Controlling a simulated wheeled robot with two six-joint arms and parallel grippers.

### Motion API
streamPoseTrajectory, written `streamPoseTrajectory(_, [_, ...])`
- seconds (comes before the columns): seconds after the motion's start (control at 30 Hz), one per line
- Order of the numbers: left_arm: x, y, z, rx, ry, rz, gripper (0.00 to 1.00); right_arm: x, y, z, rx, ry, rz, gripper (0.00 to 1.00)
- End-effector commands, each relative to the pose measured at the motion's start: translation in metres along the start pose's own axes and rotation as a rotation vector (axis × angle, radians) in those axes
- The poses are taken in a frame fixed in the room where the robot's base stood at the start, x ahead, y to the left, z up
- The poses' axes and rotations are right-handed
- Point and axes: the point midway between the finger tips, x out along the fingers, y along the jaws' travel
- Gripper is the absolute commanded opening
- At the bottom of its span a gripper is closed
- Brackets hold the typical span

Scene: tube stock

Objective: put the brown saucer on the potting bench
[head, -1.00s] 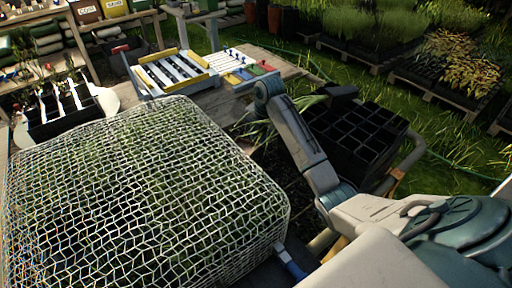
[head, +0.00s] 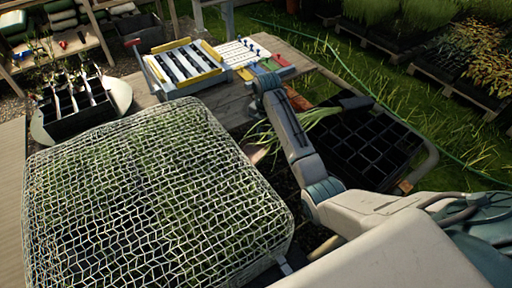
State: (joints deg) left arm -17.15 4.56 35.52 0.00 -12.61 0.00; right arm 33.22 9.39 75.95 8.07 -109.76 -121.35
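The wooden potting bench (head: 222,112) runs across the middle of the head view, partly covered by things. I cannot pick out the brown saucer with certainty. A reddish-brown piece (head: 298,98) shows beside my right arm, but too little of it is clear to tell what it is. My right arm comes in from the lower right and bends over the bench. The end near my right gripper (head: 283,75) is small and partly hidden by the arm, so its fingers cannot be made out. My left gripper is not in view.
A large wire-mesh cover (head: 150,200) fills the lower left. A slatted tray with yellow edges (head: 185,68) and coloured strips lie at the back. A black pot tray (head: 75,108) is at left.

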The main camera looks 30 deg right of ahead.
Motion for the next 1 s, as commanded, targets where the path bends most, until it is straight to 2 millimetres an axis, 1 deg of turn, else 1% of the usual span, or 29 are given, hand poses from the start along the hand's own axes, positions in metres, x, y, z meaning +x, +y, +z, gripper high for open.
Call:
streamPoseTrajectory(0.1, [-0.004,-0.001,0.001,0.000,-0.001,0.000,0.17,0.020,-0.001,0.000,0.001,0.002,-0.003,0.29])
streamPoseTrajectory(0.2, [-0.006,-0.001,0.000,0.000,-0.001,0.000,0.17,0.034,-0.002,0.000,0.001,0.001,-0.003,0.29])
streamPoseTrajectory(0.37, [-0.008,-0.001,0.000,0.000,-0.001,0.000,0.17,0.045,-0.002,0.001,0.002,0.000,-0.001,0.29])
streamPoseTrajectory(0.47, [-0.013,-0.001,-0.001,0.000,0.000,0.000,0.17,0.054,-0.004,0.003,0.002,0.001,-0.002,0.29])
streamPoseTrajectory(0.57, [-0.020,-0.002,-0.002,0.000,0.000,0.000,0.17,0.069,-0.007,0.005,0.002,0.002,-0.003,0.29])
streamPoseTrajectory(0.63, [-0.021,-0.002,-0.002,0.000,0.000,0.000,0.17,0.081,-0.007,0.006,0.001,0.002,-0.002,0.29])
streamPoseTrajectory(0.7, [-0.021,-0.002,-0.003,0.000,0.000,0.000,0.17,0.089,-0.007,0.006,0.001,0.001,-0.001,0.29])
streamPoseTrajectory(0.8, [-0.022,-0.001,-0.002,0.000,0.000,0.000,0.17,0.095,-0.007,0.006,0.001,-0.001,0.001,0.29])
streamPoseTrajectory(1.0, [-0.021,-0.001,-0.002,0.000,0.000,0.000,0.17,0.095,-0.006,0.006,0.001,-0.001,0.001,0.29])
